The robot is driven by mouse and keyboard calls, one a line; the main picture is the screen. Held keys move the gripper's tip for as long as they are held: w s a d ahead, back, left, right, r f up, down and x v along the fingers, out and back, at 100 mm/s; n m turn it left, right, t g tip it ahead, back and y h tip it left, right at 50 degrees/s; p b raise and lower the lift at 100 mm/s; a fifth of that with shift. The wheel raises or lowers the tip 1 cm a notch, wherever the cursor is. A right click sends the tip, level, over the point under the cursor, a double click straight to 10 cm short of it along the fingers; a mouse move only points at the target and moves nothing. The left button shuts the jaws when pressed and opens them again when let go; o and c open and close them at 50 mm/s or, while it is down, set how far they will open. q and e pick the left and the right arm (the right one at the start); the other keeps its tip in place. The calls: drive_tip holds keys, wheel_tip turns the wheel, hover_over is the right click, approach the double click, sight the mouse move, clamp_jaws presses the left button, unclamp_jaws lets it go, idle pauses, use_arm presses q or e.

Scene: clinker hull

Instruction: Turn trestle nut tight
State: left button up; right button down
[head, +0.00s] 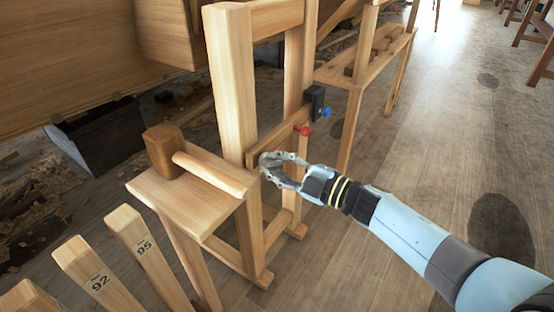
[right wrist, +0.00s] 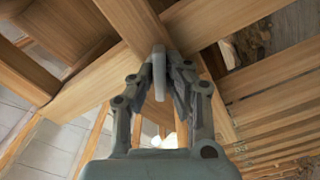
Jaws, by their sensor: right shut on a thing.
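The wooden trestle (head: 234,85) stands upright in the middle of the head view, with tall posts and a crossbar low between them. My right gripper (head: 268,164) is at the near end of this crossbar, beside the near post. In the right wrist view its fingers (right wrist: 166,62) are closed around a small grey piece (right wrist: 159,72) against the wood, which looks like the trestle nut. The fingers hide most of it, so I cannot tell how tight it sits. My left gripper is not in view.
A wooden mallet (head: 163,152) lies on the small stool (head: 150,190) left of my gripper. A black block (head: 315,98) with a red knob (head: 303,130) and blue knob (head: 326,112) is near the far post. Numbered posts (head: 140,240) stand front left.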

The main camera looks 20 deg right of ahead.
drive_tip(key=shift+w+r, duration=0.1)
idle(0.4)
drive_tip(key=c, duration=1.4)
unclamp_jaws()
drive_tip(key=shift+a, duration=0.1)
drive_tip(key=shift+o, duration=0.2)
drive_tip(key=v, duration=1.2)
